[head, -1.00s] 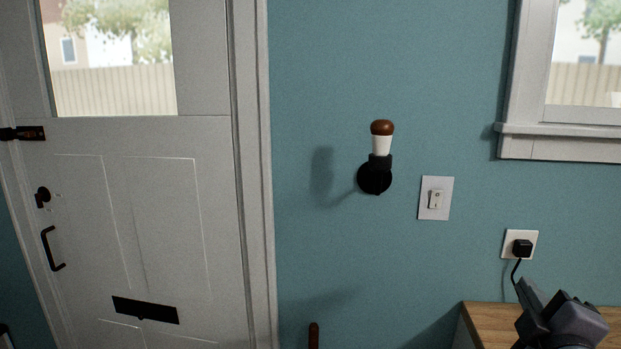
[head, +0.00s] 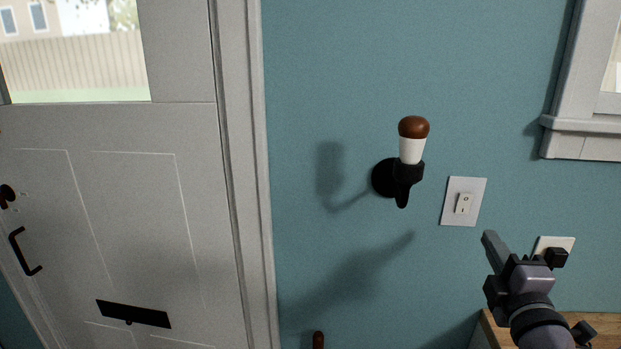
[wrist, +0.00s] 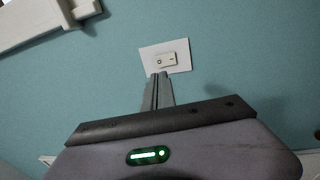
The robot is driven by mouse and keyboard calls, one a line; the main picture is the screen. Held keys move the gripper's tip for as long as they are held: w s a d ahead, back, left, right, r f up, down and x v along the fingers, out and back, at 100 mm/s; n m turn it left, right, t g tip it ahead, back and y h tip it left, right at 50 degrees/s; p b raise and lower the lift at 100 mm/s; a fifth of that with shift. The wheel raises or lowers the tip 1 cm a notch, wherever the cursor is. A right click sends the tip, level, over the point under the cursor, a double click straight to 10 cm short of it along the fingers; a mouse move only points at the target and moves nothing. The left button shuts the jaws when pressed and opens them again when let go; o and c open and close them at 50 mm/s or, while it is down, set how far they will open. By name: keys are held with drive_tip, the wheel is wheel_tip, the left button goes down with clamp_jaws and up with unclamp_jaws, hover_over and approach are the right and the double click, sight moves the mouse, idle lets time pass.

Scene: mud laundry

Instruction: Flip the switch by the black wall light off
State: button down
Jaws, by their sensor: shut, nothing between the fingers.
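The light switch (head: 463,203) is a small white rocker on a white wall plate (head: 452,214), to the right of the black wall light (head: 384,178). The light has a white and brown bulb. My gripper (head: 488,238) is shut and empty, pointing up and left at a spot just below and right of the plate in the head view. In the wrist view the switch (wrist: 166,61) is just past the fingertips (wrist: 157,76), which overlap the lower edge of the plate. I cannot tell whether they touch it.
A white socket with a black plug (head: 556,257) is right of my gripper, above a wooden-topped surface (head: 492,330). A white door (head: 120,210) is at the left and a window frame (head: 580,130) at the upper right. The blue wall around the switch is clear.

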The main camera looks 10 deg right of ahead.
sight(468, 200)
drive_tip(key=p+x, duration=0.4)
drive_tip(key=x, duration=0.6)
drive_tip(key=shift+w+d+r, duration=0.1)
drive_tip(key=shift+w, duration=0.3)
drive_tip(key=shift+w, duration=0.15)
drive_tip(key=shift+b, duration=0.3)
